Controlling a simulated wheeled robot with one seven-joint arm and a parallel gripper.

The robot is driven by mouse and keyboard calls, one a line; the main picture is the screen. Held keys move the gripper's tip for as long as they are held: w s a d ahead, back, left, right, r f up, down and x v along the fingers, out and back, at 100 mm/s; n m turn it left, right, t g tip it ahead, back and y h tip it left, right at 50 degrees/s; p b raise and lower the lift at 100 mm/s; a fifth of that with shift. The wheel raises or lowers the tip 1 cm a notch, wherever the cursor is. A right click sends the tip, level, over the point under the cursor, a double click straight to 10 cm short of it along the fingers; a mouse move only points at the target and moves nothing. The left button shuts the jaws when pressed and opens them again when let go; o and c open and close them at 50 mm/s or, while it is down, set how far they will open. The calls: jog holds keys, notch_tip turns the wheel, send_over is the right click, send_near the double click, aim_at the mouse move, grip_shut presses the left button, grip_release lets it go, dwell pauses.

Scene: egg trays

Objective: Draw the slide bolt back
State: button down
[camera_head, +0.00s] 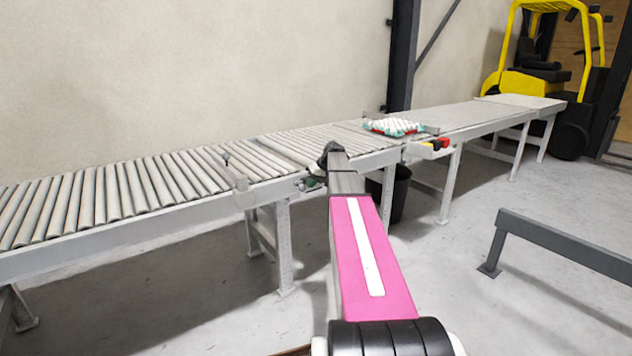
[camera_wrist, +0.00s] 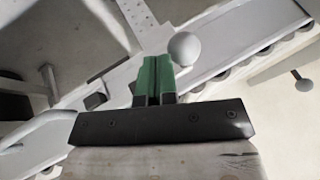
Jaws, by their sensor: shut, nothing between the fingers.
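In the wrist view my gripper (camera_wrist: 155,78) has its green fingers closed together with nothing between them. A pale round knob (camera_wrist: 184,48) shows just right of the fingertips; I cannot tell whether they touch. It may be the slide bolt's handle, but the bolt's rod is not clear. A second pale knob (camera_wrist: 302,83) on a short stem shows farther right. In the head view my gripper (camera_head: 312,183) is at the near side rail of the roller conveyor (camera_head: 130,223), its green tips small. My arm hides part of the rail there.
A tray of white eggs (camera_head: 392,127) sits on the conveyor beyond my arm. A red and yellow control box (camera_head: 436,144) is on the near rail. A black bin (camera_head: 402,190) stands below. A grey barrier (camera_head: 560,240) stands at right, a yellow forklift (camera_head: 510,85) behind.

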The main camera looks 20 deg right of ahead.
aim_at(301, 186)
jog(key=shift+a, duration=0.1)
jog(key=shift+s+a, duration=0.3)
jog(key=shift+a, duration=0.65)
jog(key=shift+s+a, duration=0.3)
jog(key=shift+a, duration=0.65)
